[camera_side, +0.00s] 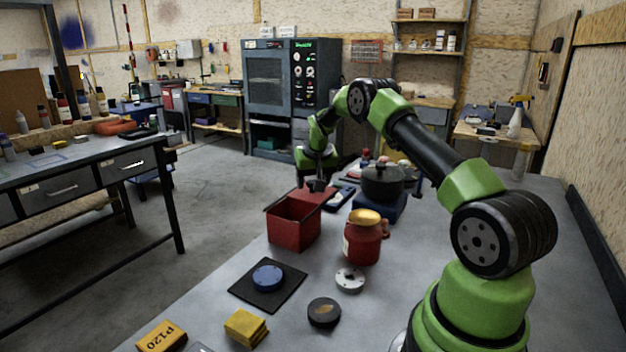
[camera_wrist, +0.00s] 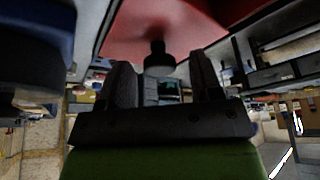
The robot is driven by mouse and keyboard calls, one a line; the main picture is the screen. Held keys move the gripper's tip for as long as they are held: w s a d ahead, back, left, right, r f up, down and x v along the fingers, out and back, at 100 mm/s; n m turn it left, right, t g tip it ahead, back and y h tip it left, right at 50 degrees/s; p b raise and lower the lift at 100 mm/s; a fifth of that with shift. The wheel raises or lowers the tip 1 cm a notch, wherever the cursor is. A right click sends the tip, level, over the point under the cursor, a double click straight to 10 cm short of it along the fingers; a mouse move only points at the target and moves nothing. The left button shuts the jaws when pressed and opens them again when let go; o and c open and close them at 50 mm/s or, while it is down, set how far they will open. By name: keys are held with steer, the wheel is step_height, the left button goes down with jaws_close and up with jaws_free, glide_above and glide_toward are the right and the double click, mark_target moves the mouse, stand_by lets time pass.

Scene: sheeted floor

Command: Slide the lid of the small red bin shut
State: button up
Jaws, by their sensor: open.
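The small red bin (camera_side: 292,228) stands on the grey table, and its open top shows a dark inside. Its flat red lid (camera_side: 313,196) sits toward the far side of the bin and leaves the near part uncovered. My gripper (camera_side: 318,184) points down just over the lid. In the wrist view the red lid (camera_wrist: 180,22) fills the top, with a black knob (camera_wrist: 158,54) on it. My open gripper (camera_wrist: 163,76) has a finger to each side of the knob in that picture. I cannot tell whether either finger touches it.
A red jug (camera_side: 362,243) with a yellow top stands right of the bin. A dark pot (camera_side: 382,184) sits on a blue block (camera_side: 380,209) behind it. A blue disc (camera_side: 268,277) on a black mat (camera_side: 246,292) and a yellow block (camera_side: 245,327) lie in front.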

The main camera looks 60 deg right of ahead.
steer(key=shift+c, duration=0.4)
jaws_close()
steer(key=a, duration=0.9)
steer(key=shift+a, duration=0.3)
steer(key=shift+o, duration=0.4)
jaws_free()
steer(key=shift+d, duration=0.1)
steer(key=v, duration=1)
